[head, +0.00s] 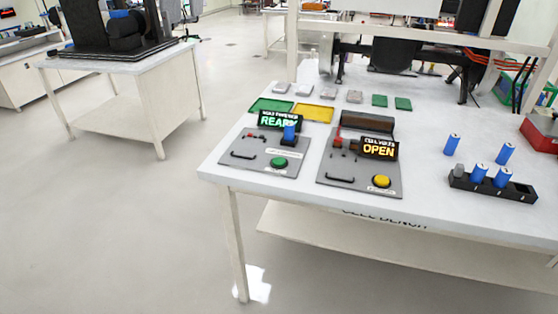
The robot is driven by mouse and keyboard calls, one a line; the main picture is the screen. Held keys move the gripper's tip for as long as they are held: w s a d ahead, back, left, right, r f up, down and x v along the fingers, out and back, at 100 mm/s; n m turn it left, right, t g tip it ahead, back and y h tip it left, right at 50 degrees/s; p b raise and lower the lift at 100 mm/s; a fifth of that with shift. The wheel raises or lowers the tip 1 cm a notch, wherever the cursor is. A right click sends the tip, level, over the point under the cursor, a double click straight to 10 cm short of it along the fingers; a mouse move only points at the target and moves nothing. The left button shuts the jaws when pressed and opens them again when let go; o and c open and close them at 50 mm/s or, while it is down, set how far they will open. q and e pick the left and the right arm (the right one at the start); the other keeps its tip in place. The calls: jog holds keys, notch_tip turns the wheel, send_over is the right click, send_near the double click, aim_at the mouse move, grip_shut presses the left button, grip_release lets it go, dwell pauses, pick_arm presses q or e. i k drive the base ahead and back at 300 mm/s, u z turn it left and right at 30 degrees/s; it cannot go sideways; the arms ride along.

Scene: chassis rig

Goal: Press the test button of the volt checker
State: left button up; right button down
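The device that appears to be the volt checker (257,168) is a grey plate on the left of the bench, with a black handle at its front. Its display (279,120) reads READY in green; the small line above is hard to read. A blue cell (289,133) stands upright at the device, beside the display. A round green button (279,162) sits at the plate's front right, uncovered. Neither of my grippers is in view.
A second grey device (345,180) to the right has an amber OPEN display (379,149), a raised brown lid (367,123) and a yellow button (382,181). Green and yellow trays (313,113) lie behind. Blue cells and a black rack (492,188) are at right.

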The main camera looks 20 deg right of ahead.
aim_at(278, 162)
jog(key=u, duration=0.15)
jog(key=k, duration=0.2)
jog(key=u, duration=1.05)
jog(key=k, duration=1.15)
jog(key=u, duration=0.85)
jog(key=i, duration=0.6)
jog(key=z, duration=0.7)
jog(key=i, duration=1.8)
jog(key=z, duration=1.95)
jog(key=i, duration=0.6)
jog(key=z, duration=0.5)
